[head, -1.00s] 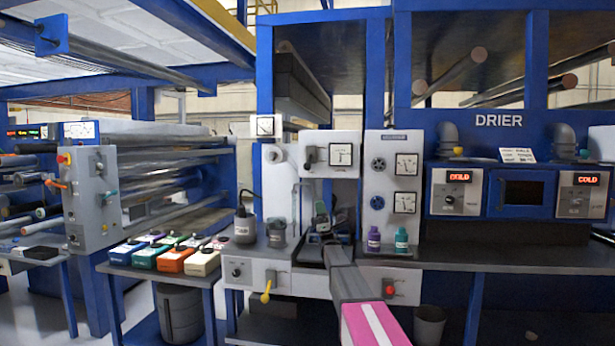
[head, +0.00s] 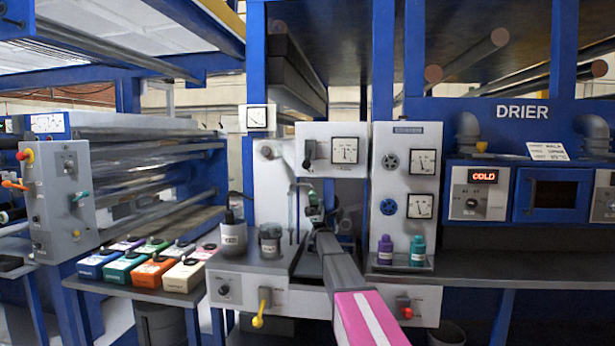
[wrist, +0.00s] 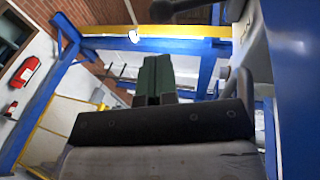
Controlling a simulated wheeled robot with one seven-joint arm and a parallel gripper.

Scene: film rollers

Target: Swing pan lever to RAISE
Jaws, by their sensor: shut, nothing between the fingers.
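A lever with a yellow handle (head: 258,320) hangs down from the left of the machine's low front panel. A red-knobbed control (head: 405,311) sits at that panel's right end. No RAISE lettering is readable, so I cannot tell for sure which is the pan lever. My gripper (head: 313,195) is above and behind the front panel, near the middle of the machine, apart from both controls. In the wrist view its dark green fingers (wrist: 155,78) are together and empty. My forearm hides part of the panel between the two controls.
A dark jar (head: 270,240) and a labelled bottle (head: 232,236) stand left of my gripper. Purple (head: 385,249) and teal (head: 417,250) bottles stand right of it. Coloured boxes cover the left table (head: 130,292). The drier bench (head: 520,276) at right looks clear.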

